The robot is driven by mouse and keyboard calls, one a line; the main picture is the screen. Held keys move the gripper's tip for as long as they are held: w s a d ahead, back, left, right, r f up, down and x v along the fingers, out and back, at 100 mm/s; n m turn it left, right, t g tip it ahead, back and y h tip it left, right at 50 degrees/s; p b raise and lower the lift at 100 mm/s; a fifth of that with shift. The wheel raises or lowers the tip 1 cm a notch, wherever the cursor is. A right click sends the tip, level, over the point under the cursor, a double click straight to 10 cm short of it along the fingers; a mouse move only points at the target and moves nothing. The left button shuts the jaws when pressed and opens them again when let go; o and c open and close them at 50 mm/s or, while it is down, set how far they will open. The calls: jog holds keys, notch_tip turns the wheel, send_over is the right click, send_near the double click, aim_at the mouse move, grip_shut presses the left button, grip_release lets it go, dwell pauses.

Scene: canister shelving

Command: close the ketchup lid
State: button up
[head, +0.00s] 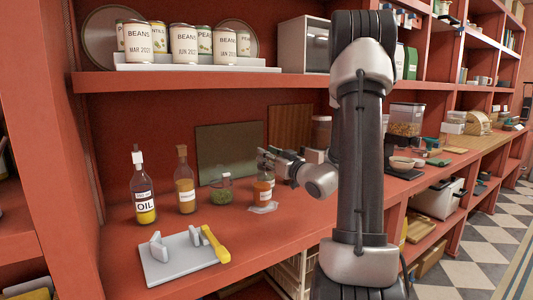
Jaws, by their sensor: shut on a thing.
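A small bottle with orange-red contents and a white label (262,190), which I take for the ketchup, stands upright on the red counter. A clear, flat piece (263,208) lies at its base. My gripper (268,158) reaches in from the right at the bottle's top. It is shut at the lid, which is mostly hidden by the fingers. The picture is too small to tell whether the lid sits fully closed.
An oil bottle (144,190), a bottle with brown contents (185,182) and a small green-filled jar (221,188) stand to the left. A grey board with a yellow-handled tool (215,245) lies in front. A shelf with cans (185,45) hangs above.

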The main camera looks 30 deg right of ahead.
jog(key=shift+s+f+t, duration=0.2)
jog(key=shift+f+t, duration=0.3)
jog(key=shift+t, duration=0.3)
jog(key=o, duration=1)
jog(key=shift+o, duration=0.2)
jog(key=v, duration=1.2)
jog(key=shift+f, duration=0.2)
